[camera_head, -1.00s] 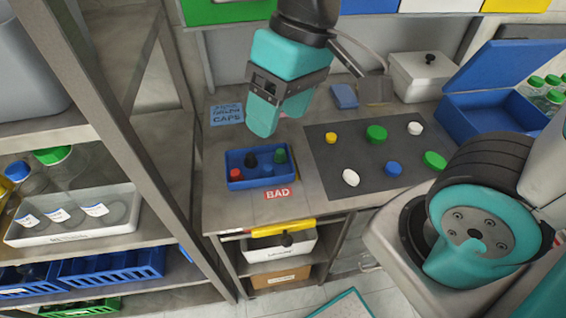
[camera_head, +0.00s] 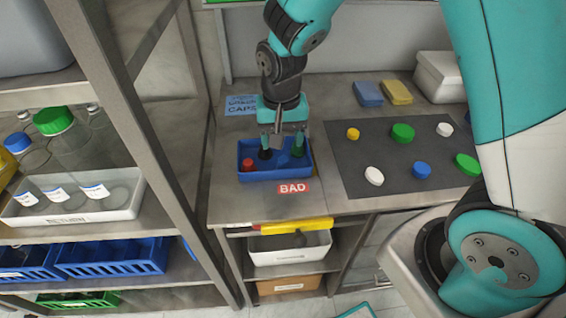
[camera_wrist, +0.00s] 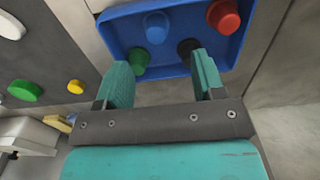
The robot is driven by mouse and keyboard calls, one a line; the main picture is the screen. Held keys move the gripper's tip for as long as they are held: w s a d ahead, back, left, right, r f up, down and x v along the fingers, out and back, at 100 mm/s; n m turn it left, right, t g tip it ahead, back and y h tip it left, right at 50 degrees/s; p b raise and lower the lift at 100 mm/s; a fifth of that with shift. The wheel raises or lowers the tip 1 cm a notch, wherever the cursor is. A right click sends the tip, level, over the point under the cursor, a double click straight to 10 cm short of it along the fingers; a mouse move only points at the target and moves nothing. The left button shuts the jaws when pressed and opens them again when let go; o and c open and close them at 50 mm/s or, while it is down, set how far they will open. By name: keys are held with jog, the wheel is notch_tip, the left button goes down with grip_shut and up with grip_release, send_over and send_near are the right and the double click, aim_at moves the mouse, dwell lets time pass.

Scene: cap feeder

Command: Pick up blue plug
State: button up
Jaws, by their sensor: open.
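The blue plug (camera_wrist: 156,27) stands in the blue tray (camera_head: 276,176), between the green plug (camera_wrist: 139,60) and the red plug (camera_wrist: 226,16) in the wrist view. The black plug (camera_wrist: 187,47) is close beside it. In the head view the blue plug is hard to make out against the tray. My gripper (camera_head: 281,147) is open and empty, pointing down over the back part of the tray. In the wrist view its fingertips (camera_wrist: 163,63) are apart, near the green and black plugs, with the blue plug beyond them.
A dark mat (camera_head: 393,155) with several coloured caps lies to the right of the tray. A red BAD label (camera_head: 293,188) lies in front of it. A blue block (camera_head: 367,93) and a yellow block (camera_head: 397,92) sit at the back. A shelf post (camera_head: 150,160) stands to the left.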

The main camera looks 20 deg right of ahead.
aim_at(283, 159)
jog(key=f, duration=0.4)
jog(key=f+p, duration=0.1)
jog(key=f, duration=0.1)
jog(key=shift+s+f, duration=0.25)
jog(key=shift+s, duration=0.15)
jog(key=shift+c, duration=0.4)
jog(key=c, duration=0.9)
